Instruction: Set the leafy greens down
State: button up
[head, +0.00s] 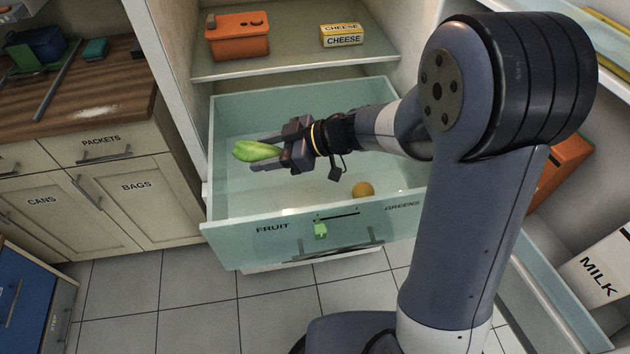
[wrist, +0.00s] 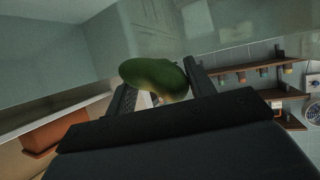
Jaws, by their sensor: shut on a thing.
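The leafy greens (head: 256,151) are a pale green, elongated bunch. My gripper (head: 268,150) is shut on them and holds them over the left part of the open drawer. In the wrist view the greens (wrist: 155,78) show as a dark green rounded shape between the two fingers (wrist: 160,88). The pale blue-green drawer (head: 225,218) is pulled out of the fridge. Its front is labelled FRUIT at the left and GREENS at the right. I cannot tell exactly how high the greens are above the drawer floor.
A round orange fruit (head: 363,189) lies in the drawer, right of middle. A green tag or clip (head: 320,230) is on the drawer front. An orange box (head: 237,36) and a cheese box (head: 342,35) stand on the shelf above. A milk carton (head: 600,268) is at the right.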

jog(key=n+g+b, duration=0.1)
jog(key=s+b, duration=0.1)
jog(key=s+a+n+g+b, duration=0.1)
jog(key=shift+s+f+n+g+b, duration=0.1)
jog(key=shift+f+n+g+b, duration=0.2)
jog(key=shift+b, duration=0.05)
jog(key=shift+s+f, duration=0.1)
jog(key=shift+f, duration=0.1)
notch_tip(320, 180, down, 9)
jog(key=b, duration=0.3)
jog(key=shift+f, duration=0.1)
jog(key=shift+f, duration=0.65)
jog(key=o, duration=1)
